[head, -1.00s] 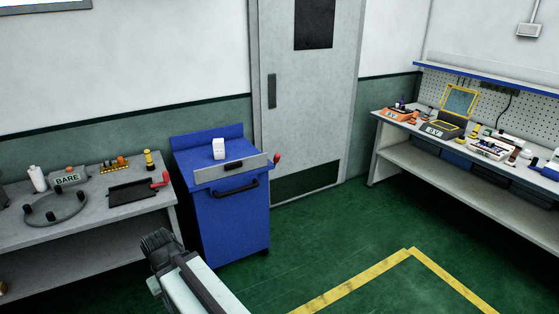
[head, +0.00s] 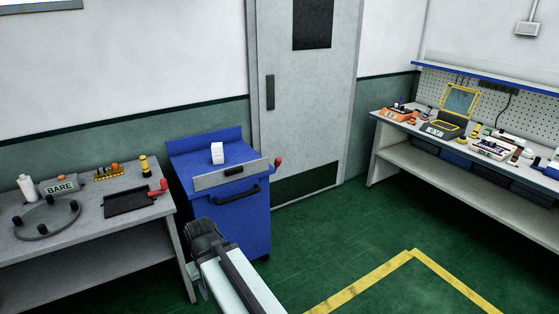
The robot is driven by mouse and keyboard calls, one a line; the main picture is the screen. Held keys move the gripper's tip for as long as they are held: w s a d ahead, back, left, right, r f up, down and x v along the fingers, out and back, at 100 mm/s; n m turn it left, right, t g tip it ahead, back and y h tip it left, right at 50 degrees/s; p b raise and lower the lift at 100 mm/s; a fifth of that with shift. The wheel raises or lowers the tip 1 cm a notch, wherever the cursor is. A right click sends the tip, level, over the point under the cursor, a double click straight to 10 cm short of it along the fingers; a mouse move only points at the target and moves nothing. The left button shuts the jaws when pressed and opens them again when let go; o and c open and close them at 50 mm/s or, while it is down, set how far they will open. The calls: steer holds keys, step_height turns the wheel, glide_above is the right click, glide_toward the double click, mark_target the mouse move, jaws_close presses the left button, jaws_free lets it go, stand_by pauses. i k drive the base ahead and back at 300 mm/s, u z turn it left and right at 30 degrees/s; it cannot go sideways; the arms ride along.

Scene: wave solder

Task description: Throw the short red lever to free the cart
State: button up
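A blue cart (head: 231,217) stands between the left bench and the door, with a grey bar (head: 221,178) across its front top edge and a black handle (head: 237,195) below. A short red lever (head: 278,162) sticks up at the right end of that bar. A white box (head: 217,153) stands on the cart's top. My gripper (head: 204,229) is a dark shape at the end of my pale arm, in front of the cart's lower left and well below the lever. Its fingers cannot be made out, and no held thing shows.
The left bench (head: 70,240) carries a "BARE" sign (head: 60,186), a round fixture, small bottles and a dark tray with a red handle (head: 159,187). A grey door (head: 300,120) stands behind the cart. The green floor to the right is open, with yellow lines (head: 370,279).

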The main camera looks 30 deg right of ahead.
mark_target(277, 163)
steer(key=i, duration=0.85)
steer(key=u, duration=0.05)
